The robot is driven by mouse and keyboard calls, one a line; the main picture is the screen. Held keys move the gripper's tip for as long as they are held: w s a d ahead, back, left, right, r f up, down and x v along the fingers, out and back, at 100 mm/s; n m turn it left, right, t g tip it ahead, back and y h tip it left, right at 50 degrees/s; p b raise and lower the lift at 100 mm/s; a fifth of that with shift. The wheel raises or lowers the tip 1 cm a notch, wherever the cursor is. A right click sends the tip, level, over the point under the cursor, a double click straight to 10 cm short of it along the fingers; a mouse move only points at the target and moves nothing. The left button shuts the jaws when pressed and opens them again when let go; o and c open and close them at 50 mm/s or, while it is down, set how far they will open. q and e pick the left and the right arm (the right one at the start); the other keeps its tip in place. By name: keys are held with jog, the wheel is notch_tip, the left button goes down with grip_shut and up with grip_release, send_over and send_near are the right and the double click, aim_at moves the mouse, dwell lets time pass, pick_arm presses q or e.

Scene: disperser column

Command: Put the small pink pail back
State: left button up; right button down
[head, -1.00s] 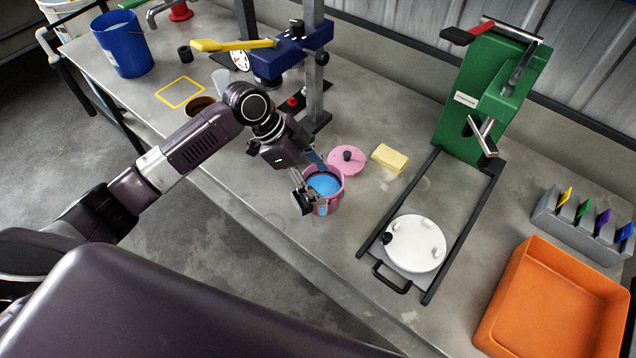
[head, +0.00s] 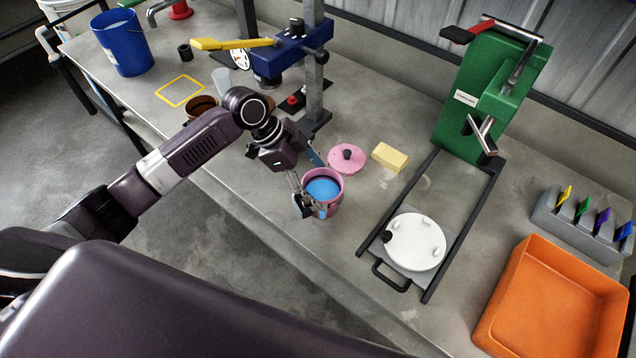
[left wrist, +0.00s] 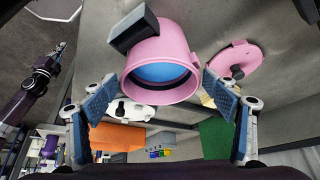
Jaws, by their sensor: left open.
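The small pink pail (head: 334,207) stands on the grey bench with blue contents showing inside. In the left wrist view the pail (left wrist: 163,38) lies ahead of and between the spread fingers, with a dark block on its side. Its pink lid (head: 346,163) with a dark knob lies on the bench beside it. My left gripper (head: 308,183) is open at the pail's left side. In the left wrist view its blue-padded fingers (left wrist: 160,98) are apart with nothing clasped.
A yellow outlined square (head: 180,92) on the bench is empty. A blue lever press (head: 290,48) stands behind my left arm. A yellow sponge (head: 390,157), a green press (head: 485,105) with a white disc (head: 415,243), and an orange tray (head: 550,305) lie rightward.

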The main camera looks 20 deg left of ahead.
pick_arm(q)
jog(key=b+v, duration=0.1)
jog(key=v, duration=0.5)
jog(key=shift+a+r, duration=0.1)
jog(key=shift+r, duration=0.15)
dwell(0.9)
